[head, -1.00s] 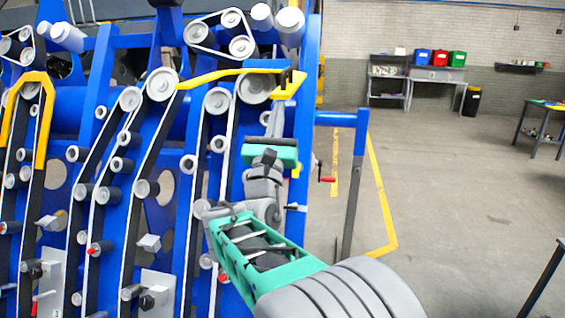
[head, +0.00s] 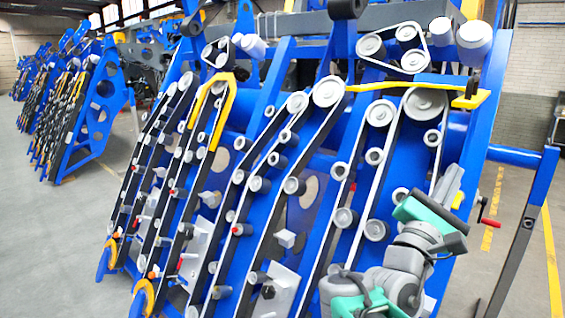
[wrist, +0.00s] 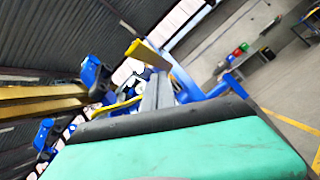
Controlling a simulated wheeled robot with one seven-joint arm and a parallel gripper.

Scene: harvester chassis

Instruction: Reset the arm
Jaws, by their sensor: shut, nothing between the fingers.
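My arm, with green and grey links, reaches up from the bottom right in the head view, in front of the blue harvester chassis (head: 325,160). In the wrist view my gripper (wrist: 158,84) shows as two grey fingers close together beyond the green and black wrist housing. It is shut and empty. The chassis shows behind the fingers in the wrist view; I cannot tell how far apart they are.
Belts, rollers and yellow guards (head: 420,84) cover the chassis front. A blue side bar with a post (head: 537,195) and a red-handled crank (head: 488,222) stand at the right. Another blue machine (head: 88,110) stands at the far left. Grey floor lies open at the left.

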